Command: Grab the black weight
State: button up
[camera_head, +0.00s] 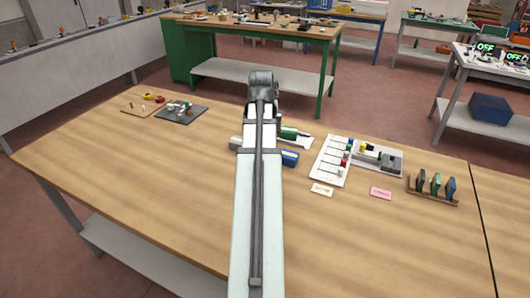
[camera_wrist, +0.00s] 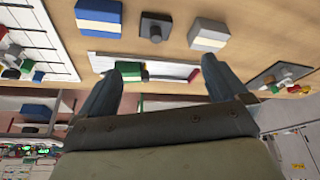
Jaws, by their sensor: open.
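The black weight (camera_wrist: 155,27) shows in the wrist view as a dark square block with a round knob, at the top middle on the wooden table. It stands between a blue block (camera_wrist: 98,14) and a grey block (camera_wrist: 208,34). My gripper (camera_wrist: 168,66) is open, its two fingers spread with nothing held between them. The weight is in the gap's direction, beyond the fingertips and apart from them. In the head view my arm hides the weight and the gripper's fingers.
A white tray (camera_wrist: 175,70) with a green part lies beyond the fingers in the wrist view. In the head view, the blue block (camera_head: 290,158) is right of my arm, a white board (camera_head: 327,172) farther right, and a rack (camera_head: 432,199) near the right. The table's left front (camera_head: 150,200) is clear.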

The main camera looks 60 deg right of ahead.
jog(key=shift+s+x, duration=0.15)
jog(key=shift+x, duration=3.3)
jog(key=shift+s+x, duration=0.15)
jog(key=shift+x, duration=3.3)
jog(key=shift+d, duration=0.1)
jog(key=c, duration=1.5)
jog(key=shift+c, duration=0.2)
